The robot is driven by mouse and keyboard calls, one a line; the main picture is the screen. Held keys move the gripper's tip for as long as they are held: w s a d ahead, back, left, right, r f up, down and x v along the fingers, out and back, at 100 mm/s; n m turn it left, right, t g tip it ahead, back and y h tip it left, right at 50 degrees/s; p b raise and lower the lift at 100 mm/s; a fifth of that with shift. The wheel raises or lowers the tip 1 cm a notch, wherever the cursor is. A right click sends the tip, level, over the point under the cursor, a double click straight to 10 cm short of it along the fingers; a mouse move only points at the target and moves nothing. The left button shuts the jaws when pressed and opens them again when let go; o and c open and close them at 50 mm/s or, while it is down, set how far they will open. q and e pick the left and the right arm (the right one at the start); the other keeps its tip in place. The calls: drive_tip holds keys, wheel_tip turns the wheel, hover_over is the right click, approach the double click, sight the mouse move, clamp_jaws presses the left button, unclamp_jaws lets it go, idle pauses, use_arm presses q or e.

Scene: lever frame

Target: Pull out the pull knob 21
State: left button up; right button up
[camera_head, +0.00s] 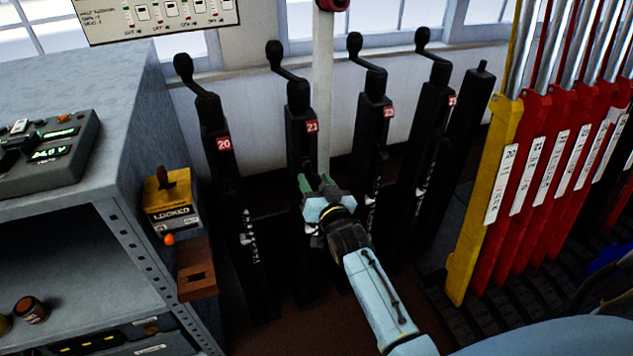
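The black post with the red number 21 label (312,126) stands in a row of similar posts, with a bent crank handle (274,54) on top. My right gripper (315,183) is in front of this post, below the label. Its arm comes in from the lower right. The gripper covers the middle of the post, and I cannot make out pull knob 21, which may be hidden there. The fingertips are small and dark, and I cannot tell whether they are apart or hold anything. My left gripper is not in view.
Post 20 (215,120) stands to the left and another labelled post (375,120) close on the right. A grey cabinet (90,190) with a yellow lock box (168,205) is at left. Red levers (535,160) and a yellow one (487,190) fill the right.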

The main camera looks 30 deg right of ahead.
drive_tip(key=shift+s, duration=0.1)
drive_tip(key=shift+s, duration=0.3)
use_arm(q)
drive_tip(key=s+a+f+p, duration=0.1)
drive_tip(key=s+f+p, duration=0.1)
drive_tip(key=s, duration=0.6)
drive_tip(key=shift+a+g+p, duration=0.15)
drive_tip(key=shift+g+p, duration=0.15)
drive_tip(key=shift+p, duration=0.15)
use_arm(e)
drive_tip(key=s+a, duration=0.2)
drive_tip(key=s, duration=1)
drive_tip(key=shift+s, duration=0.25)
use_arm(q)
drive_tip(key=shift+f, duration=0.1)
